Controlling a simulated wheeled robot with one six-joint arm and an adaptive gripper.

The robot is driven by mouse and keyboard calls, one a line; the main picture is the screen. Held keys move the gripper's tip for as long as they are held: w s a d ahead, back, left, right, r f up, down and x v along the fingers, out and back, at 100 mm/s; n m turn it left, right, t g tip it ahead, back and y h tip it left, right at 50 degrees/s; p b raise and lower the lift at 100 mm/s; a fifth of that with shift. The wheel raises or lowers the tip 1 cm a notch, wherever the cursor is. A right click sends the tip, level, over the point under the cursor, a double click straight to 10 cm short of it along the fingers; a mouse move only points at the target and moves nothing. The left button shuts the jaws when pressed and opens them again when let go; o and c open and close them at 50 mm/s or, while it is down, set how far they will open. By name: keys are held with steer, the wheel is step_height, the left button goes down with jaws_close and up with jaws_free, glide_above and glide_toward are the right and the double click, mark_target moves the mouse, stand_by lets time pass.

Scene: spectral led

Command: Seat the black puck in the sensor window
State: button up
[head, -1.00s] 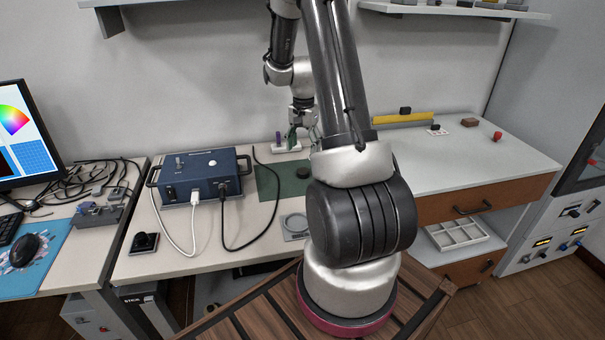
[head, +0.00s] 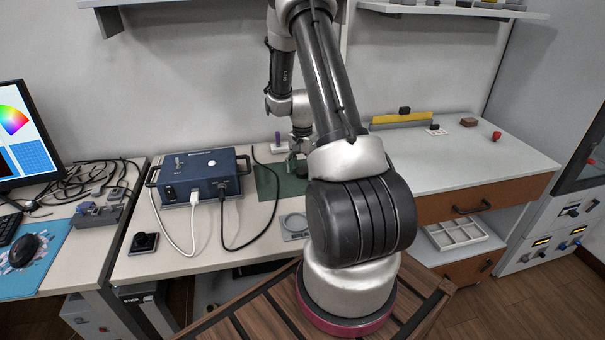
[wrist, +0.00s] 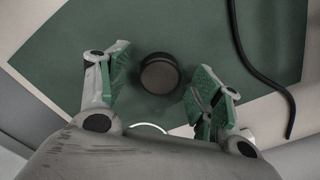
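In the wrist view a round black puck (wrist: 159,73) lies on the green mat (wrist: 200,30) between the two spread fingers of my gripper (wrist: 163,82). A gap shows on both sides of it. In the head view my gripper (head: 297,164) is low over the green mat (head: 268,184), and I cannot make out the puck there. A light grey plate with a round ring (head: 294,226) lies in front of the mat; I cannot tell for sure whether it is the sensor window. My gripper hides part of a pale ring in the wrist view.
A blue instrument box (head: 205,177) with a white and a black cable stands left of the mat. A black knob on a square base (head: 144,242) sits at the bench's front left. A small purple-and-white item (head: 278,143) is behind the mat. The right bench (head: 470,160) is mostly clear.

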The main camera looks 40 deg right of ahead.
mark_target(302, 170)
steer(key=c, duration=0.9)
steer(key=shift+r, duration=0.1)
step_height(302, 170, up, 10)
